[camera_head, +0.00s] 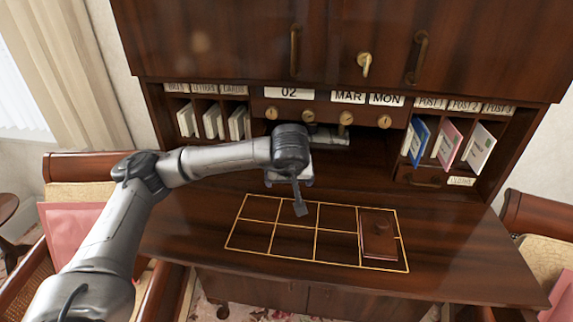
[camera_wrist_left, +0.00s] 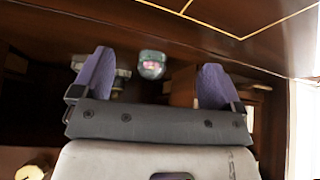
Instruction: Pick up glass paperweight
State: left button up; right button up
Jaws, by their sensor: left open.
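The glass paperweight (camera_wrist_left: 152,65) shows in the left wrist view as a small clear rounded piece with pink and green inside. It appears between and beyond my left gripper's fingers, with no finger touching it. I cannot make it out in the head view, where my left arm covers part of the desk's back. My left gripper (camera_head: 299,200) hangs over the desktop near the back edge of the gold grid. In the left wrist view the gripper (camera_wrist_left: 155,82) is open and empty, its two purple-grey fingers wide apart. My right gripper is not in view.
The wooden desktop (camera_head: 190,225) bears a gold-lined grid with a dark red-brown booklet (camera_head: 378,235) at its right. Behind stand pigeonholes with blue (camera_head: 417,142), pink (camera_head: 449,144) and white cards, and knobbed date panels (camera_head: 330,108). Chairs flank the desk.

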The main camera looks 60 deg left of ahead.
pick_arm(q)
jog(key=w+a, duration=0.1)
jog(key=a, duration=0.2)
jog(key=w+a+b, duration=0.1)
jog(key=w+a, duration=0.2)
jog(key=a, duration=0.2)
jog(key=shift+w+a, duration=0.3)
jog(key=shift+w, duration=0.05)
jog(key=shift+w+a, duration=0.45)
jog(key=shift+a, duration=0.3)
jog(key=b+x, duration=0.2)
jog(key=x, duration=0.2)
jog(key=shift+a+f, duration=0.1)
jog(key=shift+f, duration=0.05)
jog(key=shift+w+a+f, duration=0.15)
jog(key=shift+f, duration=0.1)
jog(key=shift+c, duration=0.2)
jog(key=c, duration=0.9)
jog(key=shift+c, duration=1.1)
